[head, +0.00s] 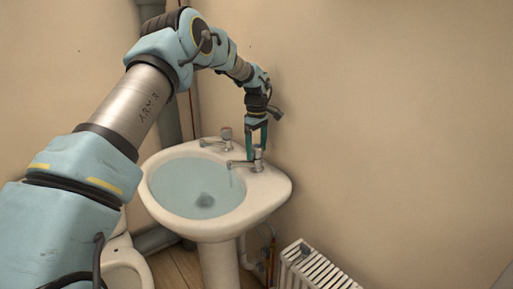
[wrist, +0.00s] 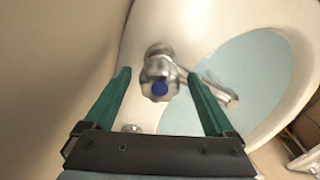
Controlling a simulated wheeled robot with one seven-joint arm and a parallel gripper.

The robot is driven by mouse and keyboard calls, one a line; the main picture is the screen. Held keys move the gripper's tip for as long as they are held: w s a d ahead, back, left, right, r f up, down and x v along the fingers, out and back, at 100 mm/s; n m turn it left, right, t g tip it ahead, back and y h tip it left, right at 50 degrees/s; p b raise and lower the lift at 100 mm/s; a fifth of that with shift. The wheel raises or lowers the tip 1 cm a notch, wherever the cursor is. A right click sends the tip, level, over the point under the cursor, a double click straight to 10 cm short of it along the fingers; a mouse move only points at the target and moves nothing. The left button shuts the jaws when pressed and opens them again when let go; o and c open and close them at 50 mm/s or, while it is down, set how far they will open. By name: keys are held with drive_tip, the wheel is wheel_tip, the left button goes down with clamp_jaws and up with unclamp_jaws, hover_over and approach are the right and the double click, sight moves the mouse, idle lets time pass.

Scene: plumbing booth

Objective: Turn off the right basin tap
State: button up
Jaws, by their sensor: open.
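The right basin tap (head: 258,160) is chrome and stands on the back right rim of the white basin (head: 268,190). In the wrist view the tap's round handle with a blue cap (wrist: 159,88) faces me, and its spout reaches right over the basin. My gripper (head: 257,147) points down above this tap and is open. In the wrist view its green fingers (wrist: 159,76) lie to the left and right of the handle, with gaps showing on both sides. I cannot tell how far the fingertips reach down beside the handle.
The left tap (head: 226,136) stands on the rim further left. Pale blue water (head: 185,183) fills the bowl. Walls stand close behind and to the right. A white radiator (head: 315,268) is at lower right, and a toilet (head: 124,268) at lower left. Pipes (head: 191,110) run up the corner.

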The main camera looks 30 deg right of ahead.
drive_tip(key=c, duration=1.4)
